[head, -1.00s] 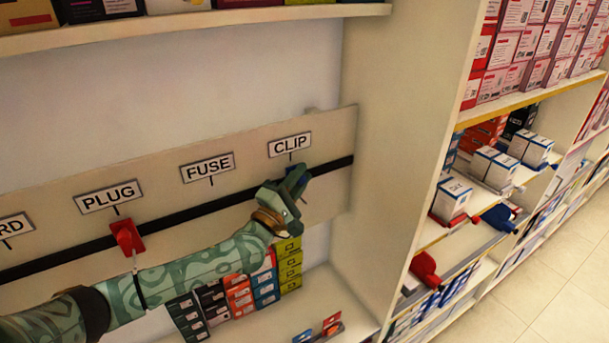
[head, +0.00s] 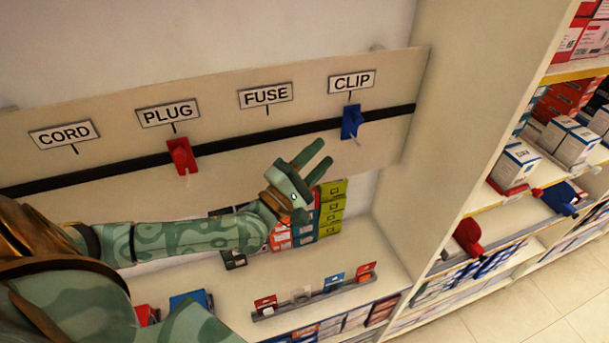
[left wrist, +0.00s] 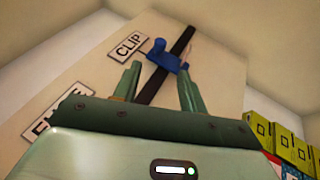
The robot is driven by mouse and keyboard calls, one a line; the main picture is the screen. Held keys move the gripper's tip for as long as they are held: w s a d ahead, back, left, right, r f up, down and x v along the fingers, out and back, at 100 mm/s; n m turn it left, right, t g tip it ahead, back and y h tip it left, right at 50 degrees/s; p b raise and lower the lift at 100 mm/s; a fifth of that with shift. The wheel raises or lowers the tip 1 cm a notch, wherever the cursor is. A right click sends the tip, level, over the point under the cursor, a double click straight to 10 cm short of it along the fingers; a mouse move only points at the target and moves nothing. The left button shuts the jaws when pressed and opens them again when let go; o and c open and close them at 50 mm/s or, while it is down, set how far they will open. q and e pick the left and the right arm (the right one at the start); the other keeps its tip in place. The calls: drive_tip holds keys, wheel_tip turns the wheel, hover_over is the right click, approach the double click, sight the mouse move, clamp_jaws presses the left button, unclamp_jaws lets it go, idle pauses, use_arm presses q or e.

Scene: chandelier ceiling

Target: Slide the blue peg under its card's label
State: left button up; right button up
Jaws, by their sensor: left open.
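The blue peg (head: 351,123) sits on the black rail (head: 232,145), just below the CLIP label (head: 351,81). It also shows in the left wrist view (left wrist: 160,55), on the rail beyond my fingertips. My left gripper (head: 325,152) is open and empty, below and left of the blue peg and apart from it. In the left wrist view my two open fingers (left wrist: 158,68) point at the peg. Cards stand in a grey holder on the shelf below; a blue card (head: 334,283) is among them, its print too small to read. My right gripper is not in view.
A red peg (head: 181,156) sits on the rail below the PLUG label (head: 168,113). The FUSE (head: 265,95) and CORD (head: 64,133) labels have no peg below them. Stacked boxes (head: 330,210) stand under the board. A side panel (head: 450,120) closes off the right.

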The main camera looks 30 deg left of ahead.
use_arm(q)
drive_tip(key=v, duration=0.4)
drive_tip(key=shift+s+b, duration=0.1)
drive_tip(key=shift+b, duration=0.2)
